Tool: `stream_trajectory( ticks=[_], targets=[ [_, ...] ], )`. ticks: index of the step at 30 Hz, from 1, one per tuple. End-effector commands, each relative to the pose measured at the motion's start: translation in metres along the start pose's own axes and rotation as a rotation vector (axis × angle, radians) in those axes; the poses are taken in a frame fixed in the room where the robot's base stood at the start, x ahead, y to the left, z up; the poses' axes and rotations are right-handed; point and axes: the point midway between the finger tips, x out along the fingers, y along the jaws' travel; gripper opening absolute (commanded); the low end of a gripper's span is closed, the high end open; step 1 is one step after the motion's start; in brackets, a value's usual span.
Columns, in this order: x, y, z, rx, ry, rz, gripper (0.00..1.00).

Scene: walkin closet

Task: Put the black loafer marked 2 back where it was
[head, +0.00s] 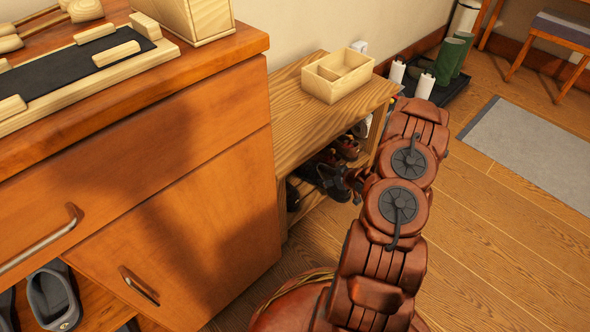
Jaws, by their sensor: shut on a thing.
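My gripper (346,184) is at the open front of the low wooden shoe rack (290,108), partly hidden by my own arm. It is shut on a dark shoe (322,175), which looks like the black loafer. I cannot read any number on it. The shoe is at the rack's upper opening, and I cannot tell whether it touches the shelf. Brown shoes (346,148) stand farther back in the rack. Another dark shoe (292,196) shows at the rack's near end, mostly hidden by the cabinet.
A wooden divided box (338,74) sits on the rack. An orange-brown cabinet (180,200) stands close on the left, with a grey shoe (53,296) below its drawer. Green boots (453,55) stand on a dark tray beyond the rack. The floor on the right is clear around a grey mat (530,148).

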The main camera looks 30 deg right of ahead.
Motion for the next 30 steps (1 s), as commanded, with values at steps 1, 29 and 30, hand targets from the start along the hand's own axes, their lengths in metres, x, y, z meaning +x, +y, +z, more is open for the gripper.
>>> stream_trajectory(
  ticks=[1, 29, 30],
  targets=[
    [0.011, -0.003, -0.004, -0.005, 0.002, -0.002, 0.19],
    [0.118, -0.032, -0.065, 0.000, 0.002, -0.001, 0.19],
    [0.121, -0.032, -0.061, 0.000, 0.002, -0.001, 0.19]
  ],
)
